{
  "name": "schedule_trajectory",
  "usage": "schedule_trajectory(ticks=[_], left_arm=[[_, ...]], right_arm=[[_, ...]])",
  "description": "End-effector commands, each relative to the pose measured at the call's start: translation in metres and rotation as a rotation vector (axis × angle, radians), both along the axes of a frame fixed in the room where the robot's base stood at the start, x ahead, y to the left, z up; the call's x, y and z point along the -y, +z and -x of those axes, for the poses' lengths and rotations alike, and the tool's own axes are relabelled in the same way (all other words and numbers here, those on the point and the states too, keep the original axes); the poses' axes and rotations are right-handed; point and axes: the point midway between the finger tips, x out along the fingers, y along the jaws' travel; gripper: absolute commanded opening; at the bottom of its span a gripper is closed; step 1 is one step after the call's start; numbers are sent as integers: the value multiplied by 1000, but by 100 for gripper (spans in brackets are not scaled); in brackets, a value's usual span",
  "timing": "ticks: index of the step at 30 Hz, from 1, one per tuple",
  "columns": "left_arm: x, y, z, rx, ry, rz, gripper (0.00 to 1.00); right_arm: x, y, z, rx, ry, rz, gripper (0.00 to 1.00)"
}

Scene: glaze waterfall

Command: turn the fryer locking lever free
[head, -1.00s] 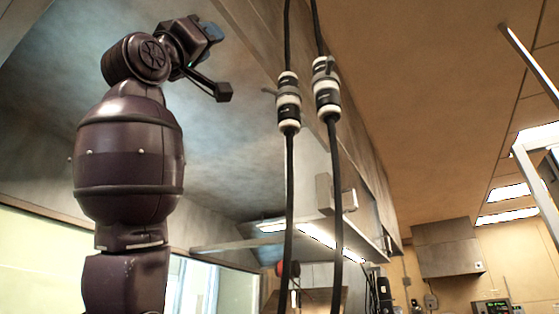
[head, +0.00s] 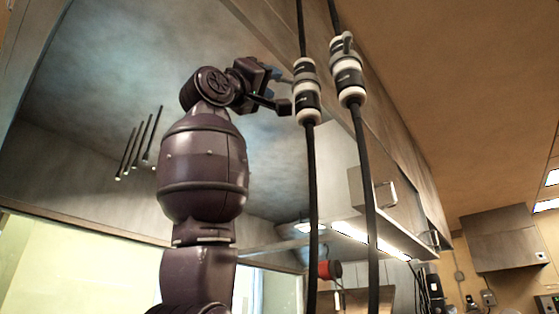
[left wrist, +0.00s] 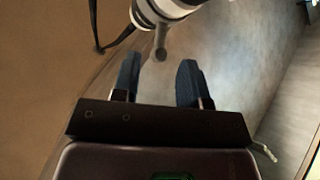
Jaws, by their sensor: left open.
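Two dark cables hang down, each with a black-and-white inline connector: a left connector (head: 307,92) and a right connector (head: 348,78). I cannot tell by label which is the fryer's. The right one has a grey lever (head: 347,42) standing up along it. My left gripper (head: 282,90) is open, just left of the left connector. In the left wrist view, a connector (left wrist: 165,8) is at the top, and its grey lever (left wrist: 160,46) points down into the gap between the open fingers (left wrist: 157,80). It appears clear of both fingers. My right gripper is not in view.
A metal hood wall and ledge (head: 385,205) run behind the cables. Several dark rods (head: 140,145) hang at the left. A red round thing (head: 330,270) is low behind the left cable. The space left of my left arm is open.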

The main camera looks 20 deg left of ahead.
Motion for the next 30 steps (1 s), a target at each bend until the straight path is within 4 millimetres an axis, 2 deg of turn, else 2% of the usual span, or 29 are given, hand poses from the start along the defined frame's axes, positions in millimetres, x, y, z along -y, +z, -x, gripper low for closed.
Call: schedule_trajectory(ticks=[1,6,12,21,29,30], left_arm=[[4,9,-5,-1,-1,0,40],[12,23,-18,0,0,0,40],[16,29,-26,1,0,1,40],[17,29,-27,1,1,0,40],[17,29,-27,1,1,0,0],[17,29,-27,1,1,0,0]], right_arm=[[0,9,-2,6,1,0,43],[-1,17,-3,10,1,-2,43],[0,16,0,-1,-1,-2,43],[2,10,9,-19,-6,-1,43],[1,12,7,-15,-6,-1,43],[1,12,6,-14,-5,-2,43]])
